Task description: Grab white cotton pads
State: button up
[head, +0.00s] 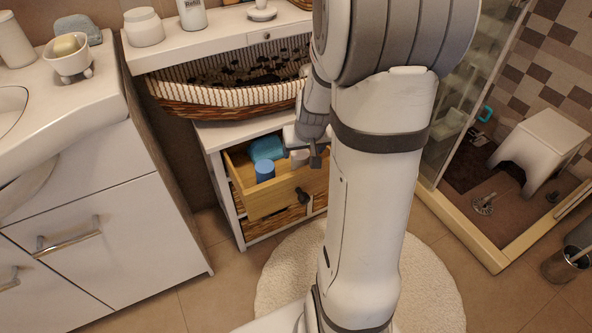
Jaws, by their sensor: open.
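An open wooden drawer (274,203) sticks out of the white cabinet in the head view. A small white cylindrical item (299,158), perhaps the white cotton pads, shows in the drawer's right part and is partly hidden by my gripper. My gripper (315,160) is open over the right side of the drawer, close beside this item. I cannot tell whether they touch. My arm hides the drawer's far right end.
A blue cylinder (265,171) and a blue rounded item (267,148) lie in the drawer's left part. A wicker basket (225,85) sits above, under the white shelf top (215,38). The washstand cabinet (110,250) stands close on the left. A round rug (285,265) lies in front.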

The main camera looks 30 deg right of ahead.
jog(key=b+x, duration=0.1)
jog(key=x, duration=0.1)
jog(key=b+x, duration=0.1)
jog(key=x, duration=0.2)
jog(key=b+x, duration=0.1)
jog(key=x, duration=0.2)
jog(key=shift+a, duration=0.25)
jog(key=shift+r, duration=0.1)
jog(key=shift+c, duration=0.3)
